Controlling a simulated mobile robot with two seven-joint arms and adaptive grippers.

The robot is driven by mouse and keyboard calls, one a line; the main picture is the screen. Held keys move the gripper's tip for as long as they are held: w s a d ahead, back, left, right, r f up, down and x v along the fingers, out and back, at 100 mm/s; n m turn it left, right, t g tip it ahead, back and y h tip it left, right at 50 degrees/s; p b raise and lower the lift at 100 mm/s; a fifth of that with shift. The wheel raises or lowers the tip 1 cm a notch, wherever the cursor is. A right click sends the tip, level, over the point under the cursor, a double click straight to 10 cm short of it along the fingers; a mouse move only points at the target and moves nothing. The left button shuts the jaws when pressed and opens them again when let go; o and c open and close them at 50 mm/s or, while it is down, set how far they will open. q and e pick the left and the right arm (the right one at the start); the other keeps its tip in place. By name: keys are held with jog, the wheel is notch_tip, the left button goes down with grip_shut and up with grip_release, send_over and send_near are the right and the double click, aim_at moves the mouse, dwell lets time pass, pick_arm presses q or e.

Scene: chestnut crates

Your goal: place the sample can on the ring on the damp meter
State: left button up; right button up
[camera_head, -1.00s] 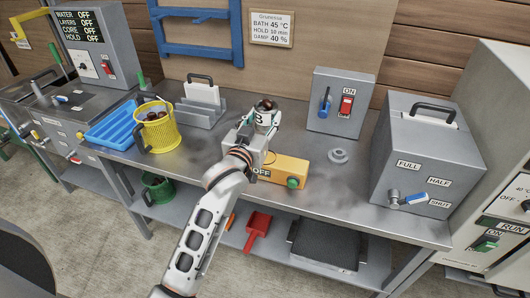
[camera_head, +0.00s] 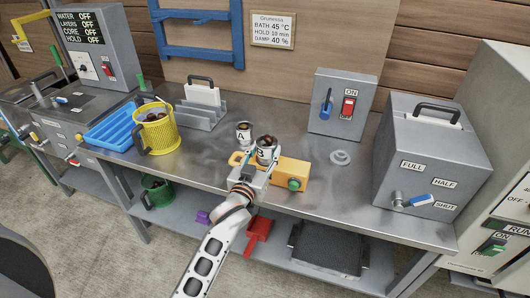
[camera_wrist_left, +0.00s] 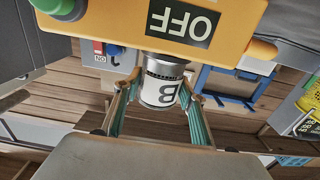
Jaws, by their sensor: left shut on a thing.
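My left gripper (camera_head: 263,158) is shut on a white can marked B (camera_head: 266,152), which has a dark top and brown contents. The can is upright over the yellow damp meter (camera_head: 292,172). In the left wrist view the can (camera_wrist_left: 160,92) appears inverted between the two fingers, close to the meter (camera_wrist_left: 130,18) with its OFF label. The ring on the meter is hidden, and I cannot tell whether the can touches it. A second white can, marked A (camera_head: 243,134), stands just behind and left of can B. My right gripper is out of view.
A yellow basket (camera_head: 158,130) and blue tray (camera_head: 108,130) stand left. A grey rack (camera_head: 200,117) is behind. A small grey round piece (camera_head: 340,158) lies right of the meter, before a switch box (camera_head: 340,100). A large grey box (camera_head: 425,150) stands at right.

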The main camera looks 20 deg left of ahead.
pick_arm(q)
jog(key=shift+f, duration=0.15)
jog(key=o, duration=1.2)
jog(key=shift+c, duration=0.2)
jog(key=shift+r, duration=0.3)
jog(key=s, duration=1.2)
jog(key=s+f+m+g+h, duration=0.1)
jog(key=s+f+m+g, duration=0.1)
jog(key=s+f, duration=0.7)
jog(key=s+f+m+g+h, duration=0.1)
jog(key=s+f+g, duration=0.4)
jog(key=s+f, duration=0.5)
notch_tip(320, 180, down, 5)
jog(key=shift+s+a+f+m, duration=0.25)
jog(key=shift+a+m, duration=0.1)
jog(key=shift+m, duration=0.15)
